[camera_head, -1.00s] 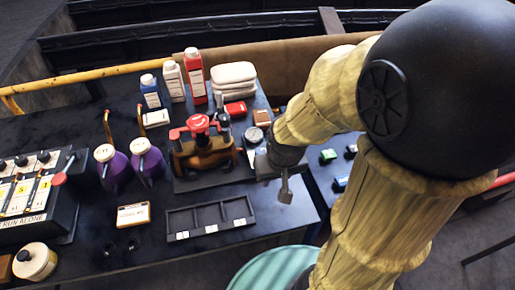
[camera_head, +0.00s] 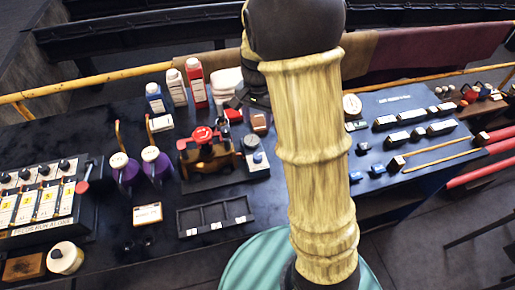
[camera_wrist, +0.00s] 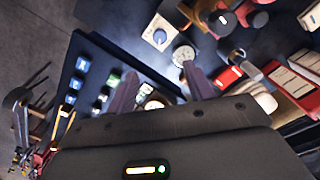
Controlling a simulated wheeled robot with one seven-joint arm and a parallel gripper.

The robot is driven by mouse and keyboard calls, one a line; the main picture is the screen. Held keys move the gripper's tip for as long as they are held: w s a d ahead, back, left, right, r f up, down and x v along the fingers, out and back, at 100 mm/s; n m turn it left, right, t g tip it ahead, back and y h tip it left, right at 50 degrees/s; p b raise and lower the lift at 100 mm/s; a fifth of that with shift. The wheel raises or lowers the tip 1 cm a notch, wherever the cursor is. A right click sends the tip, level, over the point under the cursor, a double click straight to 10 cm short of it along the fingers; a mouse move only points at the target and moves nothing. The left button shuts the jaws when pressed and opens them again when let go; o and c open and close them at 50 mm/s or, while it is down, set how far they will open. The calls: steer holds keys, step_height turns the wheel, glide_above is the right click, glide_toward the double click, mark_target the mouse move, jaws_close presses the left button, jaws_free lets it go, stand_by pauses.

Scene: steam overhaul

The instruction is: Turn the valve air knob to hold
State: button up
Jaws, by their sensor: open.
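In the wrist view, a blue knob (camera_wrist: 159,36) sits on a square white plate, just beyond my fingertips; I take it for the valve air knob. Its label and setting are too small to read. A round gauge (camera_wrist: 183,55) is beside it. My gripper (camera_wrist: 160,85) is open and empty, its two fingers apart and not visibly touching the knob. In the head view, the brass valve body (camera_head: 207,158) with a red handwheel (camera_head: 202,134) stands on the black bench, left of the knob's small box (camera_head: 257,161). My arm hides most of the gripper there.
White (camera_head: 176,88) and red (camera_head: 196,80) bottles stand behind the valve. Purple oil cans (camera_head: 157,165) stand to its left. An empty black divided tray (camera_head: 214,215) lies in front. A second bench (camera_head: 405,165) with small blocks is at right.

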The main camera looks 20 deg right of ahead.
mark_target(258, 156)
steer(key=shift+f, duration=0.1)
step_height(258, 156, down, 17)
steer(key=shift+f+p, duration=0.15)
steer(key=shift+p, duration=0.95)
steer(key=c, duration=1)
steer(key=shift+o, duration=0.2)
steer(key=shift+n, duration=0.4)
steer(key=n+b, duration=0.2)
steer(key=n, duration=0.9)
steer(key=shift+b, duration=0.4)
